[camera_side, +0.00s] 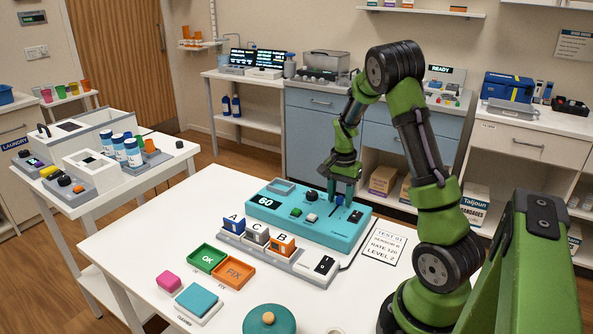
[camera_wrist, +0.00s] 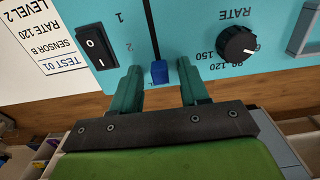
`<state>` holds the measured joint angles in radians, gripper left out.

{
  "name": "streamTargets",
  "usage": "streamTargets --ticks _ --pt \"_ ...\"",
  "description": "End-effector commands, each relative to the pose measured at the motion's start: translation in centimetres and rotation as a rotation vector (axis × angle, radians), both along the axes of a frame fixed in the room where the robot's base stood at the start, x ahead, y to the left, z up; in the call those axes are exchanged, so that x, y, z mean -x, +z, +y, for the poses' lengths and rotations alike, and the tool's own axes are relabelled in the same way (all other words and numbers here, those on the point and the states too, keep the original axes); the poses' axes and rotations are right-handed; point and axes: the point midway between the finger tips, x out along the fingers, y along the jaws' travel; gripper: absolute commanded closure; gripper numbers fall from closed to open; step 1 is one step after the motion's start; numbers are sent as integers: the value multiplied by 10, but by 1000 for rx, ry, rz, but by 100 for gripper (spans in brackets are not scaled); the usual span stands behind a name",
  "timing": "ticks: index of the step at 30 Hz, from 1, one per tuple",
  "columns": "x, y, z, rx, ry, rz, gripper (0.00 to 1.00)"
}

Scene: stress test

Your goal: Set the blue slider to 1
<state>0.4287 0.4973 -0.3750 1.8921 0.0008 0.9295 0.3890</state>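The teal panel (camera_side: 275,212) sits on the white table, with a dark display reading 60. In the wrist view, where the lettering is upside down, the blue slider (camera_wrist: 159,72) is at the lower end of its dark slot, below the printed 1 and 2. My gripper (camera_wrist: 160,88) is open, one finger on each side of the slider, with a gap visible on both sides. In the side view my gripper (camera_side: 341,196) points down at the panel's far right part. The left finger may hide further marks beside the slot.
A black rocker switch (camera_wrist: 96,47) is left of the slider and a black RATE knob (camera_wrist: 238,43) is right of it. A printed card (camera_side: 387,243) reads TEST 01, SENSOR B, RATE 120, LEVEL 2. A rack with A, C, B blocks (camera_side: 257,238) stands before the panel.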

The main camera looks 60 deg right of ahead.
Motion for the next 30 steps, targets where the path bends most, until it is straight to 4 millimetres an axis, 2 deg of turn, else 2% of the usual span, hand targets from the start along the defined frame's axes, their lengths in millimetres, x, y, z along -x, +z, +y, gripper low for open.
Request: streamTargets --ticks 1,9,19,27,30 --pt "0 0 0 0 0 0 61" --pt "0 0 0 0 0 0 100" --pt "0 1 5 -1 2 -1 100" --pt "-1 1 55 0 4 -2 100" --pt "0 1 63 0 1 -2 100"
